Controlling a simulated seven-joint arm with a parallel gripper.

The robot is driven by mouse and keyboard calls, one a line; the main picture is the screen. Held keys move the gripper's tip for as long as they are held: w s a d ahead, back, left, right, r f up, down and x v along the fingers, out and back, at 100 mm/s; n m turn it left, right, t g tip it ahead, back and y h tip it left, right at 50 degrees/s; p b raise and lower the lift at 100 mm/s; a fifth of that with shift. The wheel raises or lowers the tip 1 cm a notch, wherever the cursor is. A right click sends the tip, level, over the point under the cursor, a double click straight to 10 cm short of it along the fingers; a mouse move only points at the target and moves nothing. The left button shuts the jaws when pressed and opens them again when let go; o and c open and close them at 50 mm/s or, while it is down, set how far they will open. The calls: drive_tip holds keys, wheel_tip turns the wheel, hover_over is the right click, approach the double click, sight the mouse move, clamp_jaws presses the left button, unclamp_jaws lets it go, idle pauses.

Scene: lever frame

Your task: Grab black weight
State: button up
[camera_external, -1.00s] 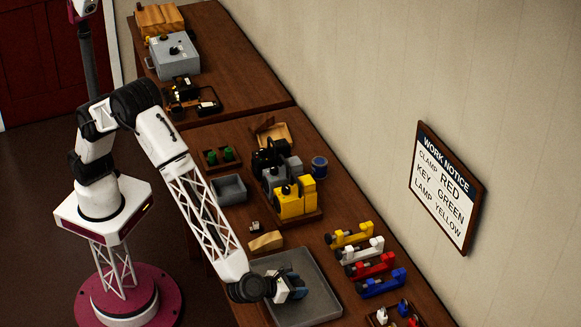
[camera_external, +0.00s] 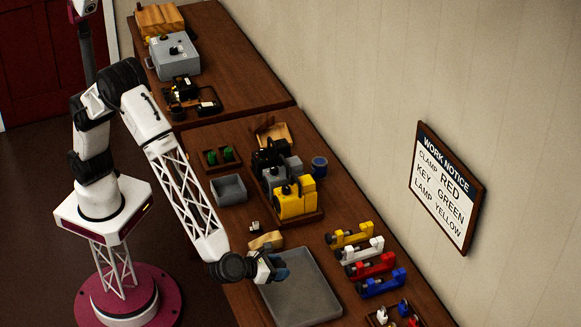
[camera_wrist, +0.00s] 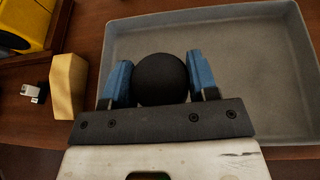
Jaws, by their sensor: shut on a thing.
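The black weight (camera_wrist: 162,78) is a dark round thing in the wrist view, between the two blue fingers of my gripper (camera_wrist: 160,82). The fingers press on its left and right sides. In the external view my gripper (camera_external: 278,268) is over the left edge of the grey tray (camera_external: 308,290), and the weight there is hard to tell from the dark gripper parts. The tray also fills the upper right of the wrist view (camera_wrist: 235,55) and looks empty.
A wooden block (camera_external: 266,241) lies just beyond my gripper. Yellow, white, red and blue clamps (camera_external: 372,264) stand right of the tray. Black, grey and yellow lamps (camera_external: 296,200) stand farther back. A small grey bin (camera_external: 229,190) is at the table's left edge.

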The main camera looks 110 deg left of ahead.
drive_tip(key=s, duration=0.3)
drive_tip(key=s+a, duration=0.1)
drive_tip(key=s, duration=0.2)
drive_tip(key=s+a+r, duration=0.1)
drive_tip(key=s, duration=0.2)
drive_tip(key=shift+w, duration=0.1)
idle(0.6)
